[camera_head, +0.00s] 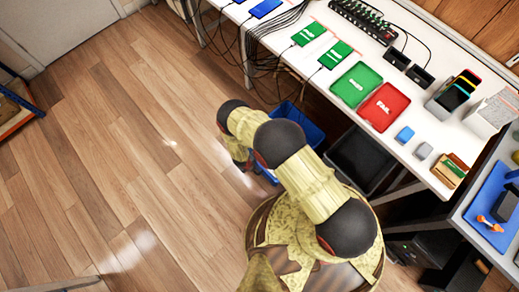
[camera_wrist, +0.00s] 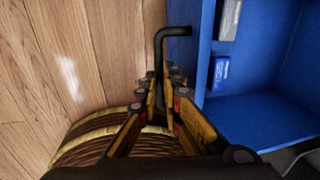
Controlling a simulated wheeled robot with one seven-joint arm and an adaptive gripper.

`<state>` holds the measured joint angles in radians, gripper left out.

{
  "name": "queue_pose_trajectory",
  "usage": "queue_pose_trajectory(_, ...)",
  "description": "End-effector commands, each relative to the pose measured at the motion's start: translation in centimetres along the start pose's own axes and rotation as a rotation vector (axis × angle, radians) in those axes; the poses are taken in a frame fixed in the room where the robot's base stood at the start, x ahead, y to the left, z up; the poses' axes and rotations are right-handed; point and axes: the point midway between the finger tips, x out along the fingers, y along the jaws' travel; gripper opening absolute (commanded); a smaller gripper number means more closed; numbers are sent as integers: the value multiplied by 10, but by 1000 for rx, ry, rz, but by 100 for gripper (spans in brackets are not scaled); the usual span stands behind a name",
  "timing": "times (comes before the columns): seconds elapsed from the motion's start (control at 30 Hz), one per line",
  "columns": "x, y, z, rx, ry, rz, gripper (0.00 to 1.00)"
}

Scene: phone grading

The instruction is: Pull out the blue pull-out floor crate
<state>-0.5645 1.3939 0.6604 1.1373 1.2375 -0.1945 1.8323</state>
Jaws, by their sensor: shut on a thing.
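The blue floor crate (camera_head: 304,124) stands on the floor at the edge of the table, partly hidden by my arm. In the wrist view the crate (camera_wrist: 250,120) fills the right side, with its open inside showing. A black bent handle (camera_wrist: 160,48) sticks out from its near wall. My gripper (camera_wrist: 162,88) is shut on this handle, with one finger on each side of it. In the head view my gripper is mostly hidden behind my arm beside the crate.
Inside the crate lie a grey-white item (camera_wrist: 229,20) and a small blue item (camera_wrist: 220,70). A black crate (camera_head: 362,160) stands to the right under the white table (camera_head: 300,65). Cables hang from the table above. The wooden floor (camera_head: 120,150) to the left is clear.

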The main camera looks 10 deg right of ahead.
Motion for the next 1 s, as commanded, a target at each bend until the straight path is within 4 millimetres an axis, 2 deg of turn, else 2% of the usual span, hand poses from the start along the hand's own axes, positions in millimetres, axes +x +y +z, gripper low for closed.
queue_pose_trajectory(0.1, -2, 20, 0, -4, 0, 1, 0)
queue_pose_trajectory(0.3, -5, 36, 0, -1, 1, 1, 0)
queue_pose_trajectory(0.77, -6, 41, 0, 0, 1, 1, 0)
queue_pose_trajectory(0.8, -6, 41, 0, 0, 1, 1, 8)
queue_pose_trajectory(1.0, -6, 41, 0, 0, 0, 1, 19)
